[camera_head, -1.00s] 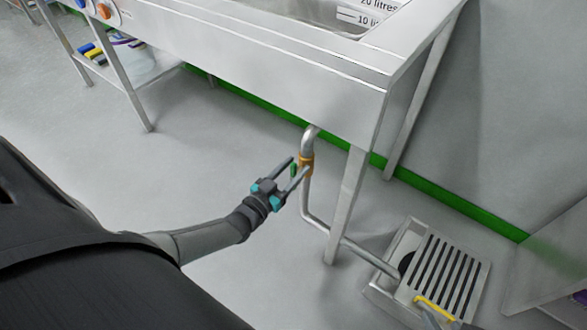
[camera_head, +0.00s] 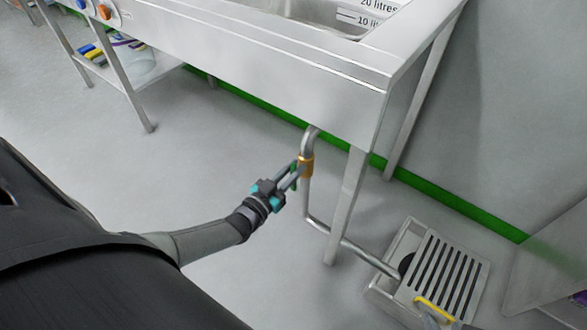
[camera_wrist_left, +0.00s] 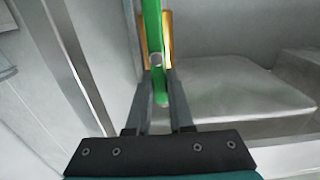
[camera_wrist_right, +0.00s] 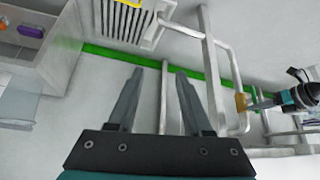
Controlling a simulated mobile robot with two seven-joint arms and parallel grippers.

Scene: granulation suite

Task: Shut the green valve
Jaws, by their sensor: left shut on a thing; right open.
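The green valve lever (camera_wrist_left: 152,25) runs down between the fingers of my left gripper (camera_wrist_left: 160,80) in the left wrist view. Its brass body (camera_head: 306,166) sits on the grey drain pipe under the sink in the head view. My left gripper (camera_head: 293,174) is shut on the lever, which the fingers mostly hide in the head view. My right gripper (camera_wrist_right: 158,75) is open and empty in the right wrist view. The brass valve body also shows there at the right (camera_wrist_right: 241,101), with my left gripper beside it.
The steel sink (camera_head: 240,50) stands above the valve. A sink leg (camera_head: 346,205) is just right of the pipe (camera_head: 320,224). A slotted floor drain grate (camera_head: 446,272) with a yellow handle (camera_head: 434,309) lies at the lower right. Floor left of the pipe is clear.

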